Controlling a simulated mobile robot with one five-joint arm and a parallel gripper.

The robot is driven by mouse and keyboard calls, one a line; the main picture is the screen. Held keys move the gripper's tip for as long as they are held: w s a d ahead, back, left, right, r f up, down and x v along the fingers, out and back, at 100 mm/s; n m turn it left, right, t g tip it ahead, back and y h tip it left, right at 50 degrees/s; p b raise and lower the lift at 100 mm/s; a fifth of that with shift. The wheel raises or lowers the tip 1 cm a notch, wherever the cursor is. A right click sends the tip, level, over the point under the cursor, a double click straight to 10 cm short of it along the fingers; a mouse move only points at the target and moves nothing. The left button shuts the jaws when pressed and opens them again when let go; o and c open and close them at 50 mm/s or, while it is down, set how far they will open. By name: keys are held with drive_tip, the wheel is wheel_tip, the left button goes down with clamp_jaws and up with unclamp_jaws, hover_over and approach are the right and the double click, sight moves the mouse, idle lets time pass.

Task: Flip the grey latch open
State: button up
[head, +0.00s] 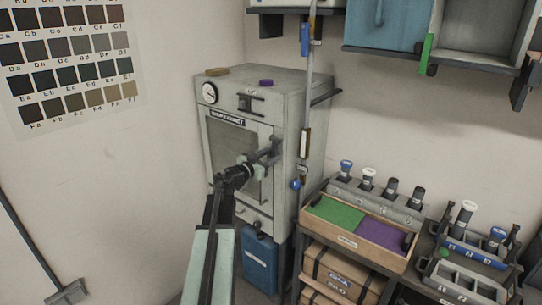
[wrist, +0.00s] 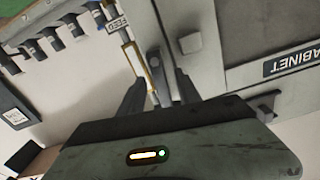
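The grey latch (head: 268,151) is on the right side of the door of a grey cabinet. My gripper (head: 250,166) is right in front of it in the head view and hides part of it. In the wrist view, my gripper's two dark fingers (wrist: 160,88) stand apart, with a narrow grey piece showing between them. A square grey block (wrist: 191,43) on the cabinet front is just beyond the right finger. I cannot tell whether the fingers touch the latch.
A wooden tray (head: 345,247) with green and purple sections stands on the right bench. A blue container (head: 260,265) stands below.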

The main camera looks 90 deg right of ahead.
drive_tip(key=v, duration=0.7)
drive_tip(key=shift+w+a, duration=0.2)
drive_tip(key=shift+w, duration=0.05)
